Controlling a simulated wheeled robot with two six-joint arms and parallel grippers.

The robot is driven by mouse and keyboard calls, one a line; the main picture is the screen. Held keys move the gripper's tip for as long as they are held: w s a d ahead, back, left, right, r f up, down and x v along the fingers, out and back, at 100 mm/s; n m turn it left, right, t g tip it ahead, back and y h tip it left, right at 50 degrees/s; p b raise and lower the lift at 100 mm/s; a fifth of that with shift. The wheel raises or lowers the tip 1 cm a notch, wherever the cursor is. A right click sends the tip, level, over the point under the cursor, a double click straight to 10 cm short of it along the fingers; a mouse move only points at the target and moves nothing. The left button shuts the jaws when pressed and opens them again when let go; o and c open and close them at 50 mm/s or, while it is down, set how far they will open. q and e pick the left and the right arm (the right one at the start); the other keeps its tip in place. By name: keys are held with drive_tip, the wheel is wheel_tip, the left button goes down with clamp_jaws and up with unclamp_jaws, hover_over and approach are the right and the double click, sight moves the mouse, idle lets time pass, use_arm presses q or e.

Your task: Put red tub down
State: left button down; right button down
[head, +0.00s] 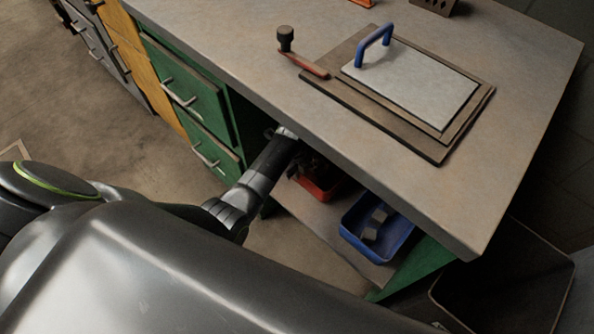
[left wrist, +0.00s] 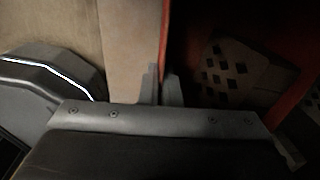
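The red tub (head: 318,190) is on or just above the lower shelf under the worktop, and I cannot tell whether it touches the shelf. My left arm reaches in under the worktop edge beside it, and the gripper's tips are hidden in the head view. In the left wrist view my left gripper (left wrist: 163,88) has its fingers close together on either side of the tub's thin red wall (left wrist: 165,35). A pale block with square holes (left wrist: 228,68) lies inside the dark tub. My right gripper is not in view.
A blue tub (head: 377,252) with grey blocks stands on the shelf (head: 312,217) to the right. Green drawers (head: 190,98) are left of the opening. The worktop (head: 260,40) overhangs the shelf and bears a board with a blue-handled plate (head: 410,85).

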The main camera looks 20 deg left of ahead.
use_arm(q)
drive_tip(key=shift+w+f+b, duration=0.1)
drive_tip(key=shift+f+b, duration=0.25)
drive_tip(key=shift+f, duration=0.15)
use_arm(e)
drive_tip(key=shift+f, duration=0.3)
use_arm(q)
drive_tip(key=c, duration=1.6)
unclamp_jaws()
drive_tip(key=shift+o, duration=0.2)
drive_tip(key=shift+f, duration=0.1)
